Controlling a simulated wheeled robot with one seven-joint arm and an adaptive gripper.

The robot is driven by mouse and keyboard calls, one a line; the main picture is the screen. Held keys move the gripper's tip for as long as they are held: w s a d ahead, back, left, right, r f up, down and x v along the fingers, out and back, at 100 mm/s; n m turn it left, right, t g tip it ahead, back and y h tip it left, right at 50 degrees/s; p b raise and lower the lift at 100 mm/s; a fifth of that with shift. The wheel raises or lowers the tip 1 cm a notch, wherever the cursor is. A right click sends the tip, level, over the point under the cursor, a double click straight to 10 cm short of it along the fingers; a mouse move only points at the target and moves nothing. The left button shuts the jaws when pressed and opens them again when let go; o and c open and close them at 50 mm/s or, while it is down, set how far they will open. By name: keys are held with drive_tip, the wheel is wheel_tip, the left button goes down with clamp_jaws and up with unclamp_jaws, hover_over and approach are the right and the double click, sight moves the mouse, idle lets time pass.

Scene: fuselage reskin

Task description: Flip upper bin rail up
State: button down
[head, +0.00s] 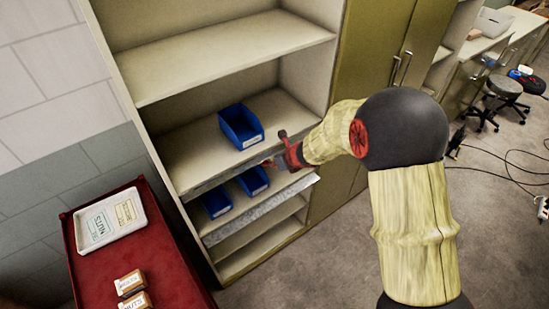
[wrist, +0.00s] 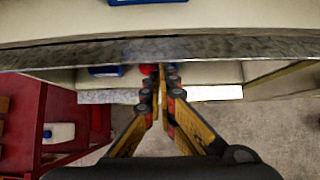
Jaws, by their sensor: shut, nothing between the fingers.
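The upper bin rail (head: 222,180) is a thin grey metal strip along the front edge of the shelf that carries one blue bin. In the wrist view the rail (wrist: 230,47) crosses the whole width as a mottled grey band. My gripper (head: 268,163) is at the front of that shelf, right of the rail's middle. In the wrist view my gripper (wrist: 160,74) is shut and empty, with its tips close below the rail's edge. I cannot tell whether they touch it.
A blue bin (head: 241,127) stands on the upper bin shelf. Two blue bins (head: 216,203) (head: 253,181) sit on the shelf below, behind a lower grey rail (head: 262,207). A red cart (head: 166,262) with a white tray (head: 108,220) stands left. Floor at right has cables and stools.

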sight(269, 156)
drive_tip(key=shift+w+a+r+p, duration=0.1)
drive_tip(key=shift+r+p, duration=0.45)
drive_tip(key=shift+p, duration=0.9)
drive_tip(key=r+p, duration=0.1)
drive_tip(key=w+r+p, duration=0.1)
drive_tip(key=shift+a+p, duration=0.35)
drive_tip(key=shift+p, duration=0.05)
drive_tip(key=shift+w+a+r+p, duration=0.6)
drive_tip(key=shift+w+r+p, duration=0.25)
drive_tip(key=shift+w+r, duration=0.05)
drive_tip(key=shift+w+a+r+p, duration=0.3)
drive_tip(key=shift+w+a+p, duration=0.25)
drive_tip(key=shift+w, duration=0.3)
drive_tip(key=shift+d, duration=0.1)
